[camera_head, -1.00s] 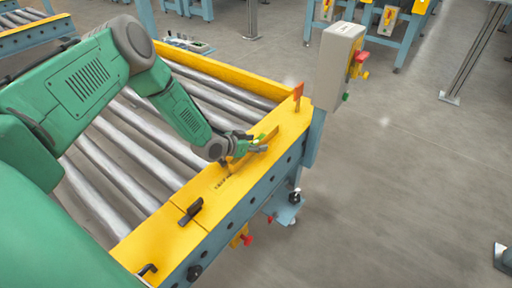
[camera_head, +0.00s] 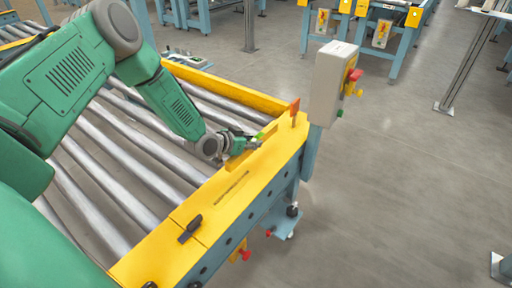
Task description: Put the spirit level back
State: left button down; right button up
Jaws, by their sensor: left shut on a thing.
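The spirit level, a thin yellow bar (camera_head: 237,161) with a green part near its far end, shows in the head view over the yellow side rail (camera_head: 225,213) of the roller conveyor. My left gripper (camera_head: 243,146) is shut on it near the rail's inner edge. The fingers hide part of the level. I cannot tell whether the level touches the rail or is just above it. My right gripper is not in view.
A black clamp-like piece (camera_head: 190,229) sits on the near rail. An orange upright tab (camera_head: 294,110) stands at the far corner, beside a grey control box (camera_head: 330,85) with a red button. The metal rollers (camera_head: 120,185) lie left of the rail. Open floor lies to the right.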

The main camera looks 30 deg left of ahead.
pick_arm(q)
jog(key=shift+d+r, duration=0.1)
jog(key=shift+r, duration=0.85)
jog(key=s+d+r+n+y, duration=0.1)
jog(key=s+d+r, duration=0.1)
jog(key=d+r, duration=0.3)
jog(key=s+d+r, duration=0.2)
jog(key=d, duration=0.5)
jog(key=s+d+r+n+y+p, duration=0.1)
jog(key=s+r, duration=0.4)
jog(key=s, duration=0.5)
jog(key=shift+d+r+n+t+y, duration=0.2)
jog(key=shift+d+n+t+y, duration=0.1)
jog(key=shift+n+y, duration=0.35)
jog(key=shift+s, duration=0.1)
